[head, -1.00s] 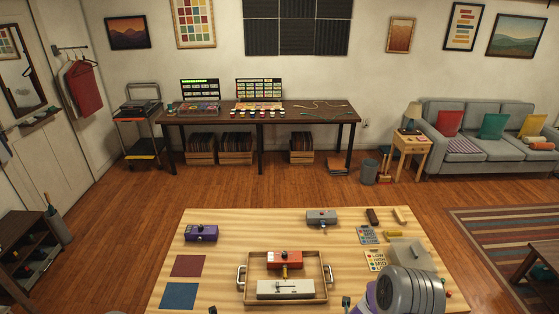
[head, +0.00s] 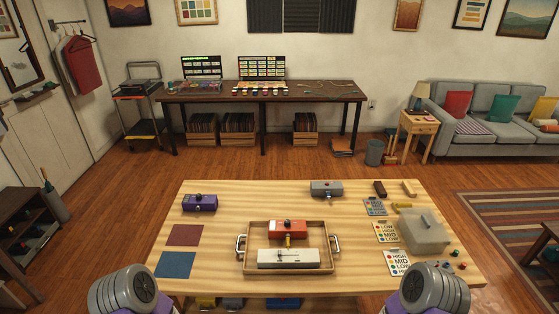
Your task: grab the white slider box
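The white slider box (head: 275,260) lies in the front part of a wooden tray (head: 328,272) on the table. It is long and low, with a dark slider on its top. A red box (head: 288,227) sits behind it in the same tray, with a small yellow part (head: 288,242) between the two. Only grey rounded links of my two arms show at the bottom left and bottom right. Both of my grippers are out of the picture, so their state is hidden. Nothing of mine touches the white slider box in view.
The tray has metal handles (head: 241,245) at both ends. A purple box (head: 199,203) and two coloured squares (head: 185,235) lie left. A grey box (head: 326,189) stands behind. Cards (head: 397,262) and a translucent container (head: 424,232) crowd the right. Table around the tray's front is clear.

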